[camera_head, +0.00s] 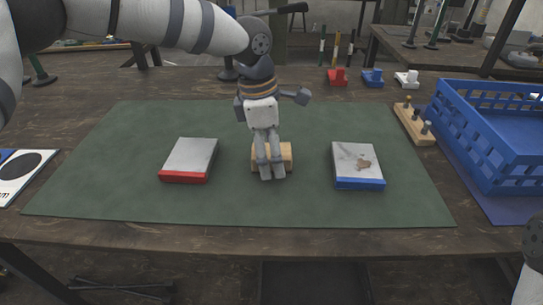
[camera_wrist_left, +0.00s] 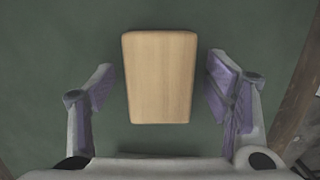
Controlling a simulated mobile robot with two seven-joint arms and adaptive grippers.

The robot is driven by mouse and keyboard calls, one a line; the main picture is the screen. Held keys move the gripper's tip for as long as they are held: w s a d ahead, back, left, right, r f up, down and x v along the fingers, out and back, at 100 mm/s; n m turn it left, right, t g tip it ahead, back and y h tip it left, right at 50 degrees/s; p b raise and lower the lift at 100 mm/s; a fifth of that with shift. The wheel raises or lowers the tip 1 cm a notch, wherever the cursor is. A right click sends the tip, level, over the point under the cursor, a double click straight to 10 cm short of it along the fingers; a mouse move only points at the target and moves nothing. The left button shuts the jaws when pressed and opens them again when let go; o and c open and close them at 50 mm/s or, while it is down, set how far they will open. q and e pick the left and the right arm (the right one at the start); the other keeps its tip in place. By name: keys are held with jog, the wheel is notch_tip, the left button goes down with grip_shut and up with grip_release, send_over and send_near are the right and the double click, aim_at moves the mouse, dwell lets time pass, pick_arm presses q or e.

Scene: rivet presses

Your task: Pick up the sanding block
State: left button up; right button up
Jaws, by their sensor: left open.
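The sanding block (camera_head: 286,156) is a light wooden block on the green mat (camera_head: 120,190), between two metal plates. In the left wrist view the block (camera_wrist_left: 160,77) stands between the two finger pads, with a gap on each side. My left gripper (camera_head: 270,172) is open and points down over the block, hiding part of it in the head view. Its two fingers also show in the left wrist view (camera_wrist_left: 160,95). I cannot tell from these views how far the fingertips are above the mat. My right gripper is not in view.
A blue crate (camera_head: 477,150) and a wooden peg rack (camera_head: 415,126) stand at the right. Red, blue and white pieces sit at the back.

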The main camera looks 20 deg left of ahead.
pick_arm(q)
jog(key=c, duration=1.3)
notch_tip(320, 180, up, 3)
jog(key=s+a+r+p, duration=0.1)
jog(key=s+r, duration=0.2)
jog(key=s, duration=0.1)
jog(key=s+a+r+p, duration=0.1)
jog(key=s+r, duration=0.2)
jog(key=s, duration=0.2)
jog(key=s+a+r+p, duration=0.1)
jog(key=s+a+r, duration=0.1)
jog(key=s+r, duration=0.2)
jog(key=shift+s, duration=0.25)
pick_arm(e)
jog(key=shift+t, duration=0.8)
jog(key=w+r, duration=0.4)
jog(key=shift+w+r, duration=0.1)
